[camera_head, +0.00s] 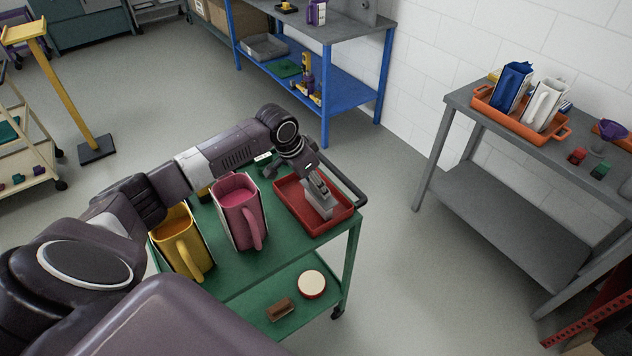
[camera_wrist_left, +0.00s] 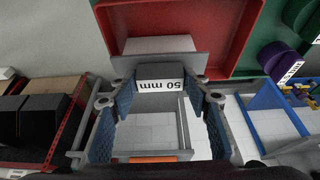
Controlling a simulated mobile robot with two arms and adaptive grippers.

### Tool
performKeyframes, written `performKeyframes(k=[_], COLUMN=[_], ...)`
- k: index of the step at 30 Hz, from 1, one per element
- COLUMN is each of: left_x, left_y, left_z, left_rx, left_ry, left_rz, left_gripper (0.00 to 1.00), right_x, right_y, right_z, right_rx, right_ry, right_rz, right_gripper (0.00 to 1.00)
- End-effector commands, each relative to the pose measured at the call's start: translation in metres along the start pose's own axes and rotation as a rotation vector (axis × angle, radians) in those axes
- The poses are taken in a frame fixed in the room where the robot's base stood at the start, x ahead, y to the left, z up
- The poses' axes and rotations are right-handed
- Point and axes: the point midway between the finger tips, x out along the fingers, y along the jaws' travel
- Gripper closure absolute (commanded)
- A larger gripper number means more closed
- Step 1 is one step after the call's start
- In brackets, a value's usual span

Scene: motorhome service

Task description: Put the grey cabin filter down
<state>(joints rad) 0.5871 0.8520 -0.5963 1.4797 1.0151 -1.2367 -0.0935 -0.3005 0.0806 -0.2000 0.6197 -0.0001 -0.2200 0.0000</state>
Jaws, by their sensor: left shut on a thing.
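The grey cabin filter (camera_head: 318,200) is a small grey block over the red tray (camera_head: 331,224) on the green cart. In the left wrist view the filter (camera_wrist_left: 159,70) shows a "50 mm" label upside down, with the red tray (camera_wrist_left: 222,60) beyond it. My left gripper (camera_head: 313,177) points down and is shut on the filter. The filter's lower end is inside the tray's outline; I cannot tell whether it touches the tray floor. My right gripper is not in view.
A pink jug (camera_head: 238,205) and a yellow jug (camera_head: 180,245) stand on the green cart (camera_head: 270,251) left of the tray. A round tin (camera_head: 312,284) and a brown block (camera_head: 279,309) lie on its lower shelf. A grey bench (camera_head: 470,110) with an orange tray (camera_head: 519,124) stands right.

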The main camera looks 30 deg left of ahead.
Motion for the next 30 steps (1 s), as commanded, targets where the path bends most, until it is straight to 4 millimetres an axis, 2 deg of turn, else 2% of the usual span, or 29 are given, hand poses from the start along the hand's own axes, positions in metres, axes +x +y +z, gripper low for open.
performKeyframes(k=[5,6,10,21,26,30], left_x=[0.003,0.002,0.002,-0.004,-0.03,-0.061], left_y=[0.0,0.0,0.0,-0.001,-0.001,-0.001], left_z=[0.001,0.001,0.001,-0.001,0.0,0.0], left_rx=[0.0,0.0,0.0,-0.001,0.002,0.003], left_ry=[0.0,0.0,0.0,0.002,0.003,0.003], left_rz=[0.001,0.0,0.0,0.0,-0.003,-0.003], left_gripper=[1.0,0.52,0.39,0.39,0.39,0.39], right_x=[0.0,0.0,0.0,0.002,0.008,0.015], right_y=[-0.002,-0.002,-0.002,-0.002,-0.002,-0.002], right_z=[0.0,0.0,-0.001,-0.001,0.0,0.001], right_rx=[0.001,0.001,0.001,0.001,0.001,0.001], right_ry=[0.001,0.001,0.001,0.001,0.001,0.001], right_rz=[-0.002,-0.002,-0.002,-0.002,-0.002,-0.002], right_gripper=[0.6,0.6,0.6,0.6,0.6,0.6])
